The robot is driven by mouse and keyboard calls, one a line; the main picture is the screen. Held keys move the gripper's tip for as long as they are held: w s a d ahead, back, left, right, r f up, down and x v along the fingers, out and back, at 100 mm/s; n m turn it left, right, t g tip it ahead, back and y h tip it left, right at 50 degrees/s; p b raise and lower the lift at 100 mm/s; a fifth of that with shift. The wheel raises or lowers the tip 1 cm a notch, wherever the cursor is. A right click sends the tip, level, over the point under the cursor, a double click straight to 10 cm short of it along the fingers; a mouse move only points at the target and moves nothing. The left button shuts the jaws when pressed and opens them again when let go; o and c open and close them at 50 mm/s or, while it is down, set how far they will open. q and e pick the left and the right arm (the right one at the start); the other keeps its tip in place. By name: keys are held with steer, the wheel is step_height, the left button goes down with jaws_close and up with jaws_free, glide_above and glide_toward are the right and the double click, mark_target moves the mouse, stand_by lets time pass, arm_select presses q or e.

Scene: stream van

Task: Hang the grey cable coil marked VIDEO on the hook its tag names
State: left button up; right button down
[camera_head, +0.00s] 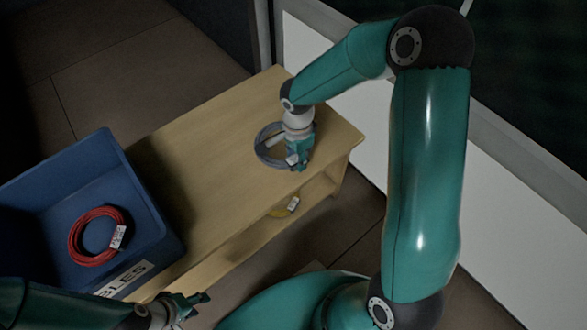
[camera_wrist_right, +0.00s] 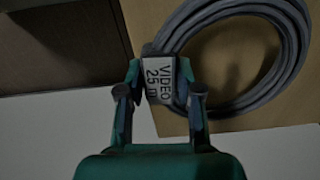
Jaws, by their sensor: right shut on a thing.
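The grey cable coil (camera_head: 259,150) is at the right end of the wooden bench top. My right gripper (camera_head: 297,160) is shut on its near edge, at the white tag. In the right wrist view the coil (camera_wrist_right: 295,62) fills the upper right, and its tag (camera_wrist_right: 159,82) reads VIDEO 25 m. The tag lies between the fingertips of my right gripper (camera_wrist_right: 160,72). Whether the coil touches the bench is hard to tell. My left gripper (camera_head: 190,303) is at the bottom left, beside the bench front, apart from any coil; its finger gap is unclear. No hook shows.
A blue bin (camera_head: 60,165) with a label ending in BLES stands at the left and holds a red coil (camera_head: 78,240). A yellow coil (camera_head: 279,211) with a white tag lies on the bench's lower shelf. The bench top (camera_head: 205,150) between bin and grey coil is clear.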

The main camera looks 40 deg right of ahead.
mark_target(297, 173)
step_height(297, 173, down, 4)
steer(key=shift+f+b, duration=0.1)
steer(key=shift+b, duration=0.85)
steer(key=c, duration=0.8)
jaws_free()
steer(key=shift+o, duration=0.2)
